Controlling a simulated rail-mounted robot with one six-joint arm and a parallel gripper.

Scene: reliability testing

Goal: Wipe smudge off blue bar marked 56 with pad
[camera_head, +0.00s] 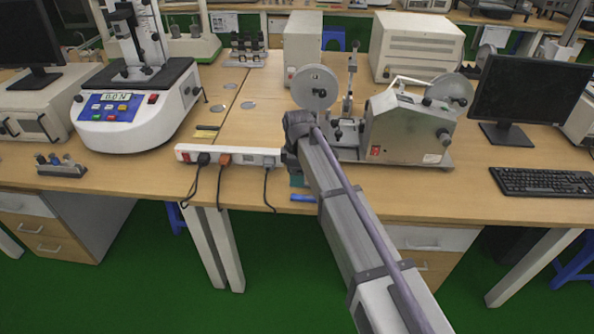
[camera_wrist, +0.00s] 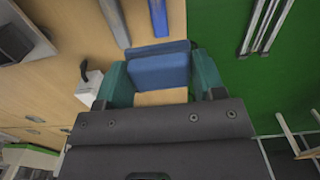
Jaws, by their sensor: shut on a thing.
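My gripper (camera_wrist: 162,75) has teal fingers and is shut on a blue pad (camera_wrist: 160,70) in the wrist view. A blue bar (camera_wrist: 158,17) lies on the wooden table just beyond the pad, apart from it in the picture. My gripper (camera_head: 297,181) shows there only as a small teal patch, mostly hidden by my arm. No number or smudge can be made out on the bar.
A grey bar (camera_wrist: 113,20) lies beside the blue bar. A white power strip (camera_head: 240,156) with hanging cords is left of my arm. A reel machine (camera_head: 405,130) stands to the right. The table edge drops to green floor (camera_wrist: 225,35).

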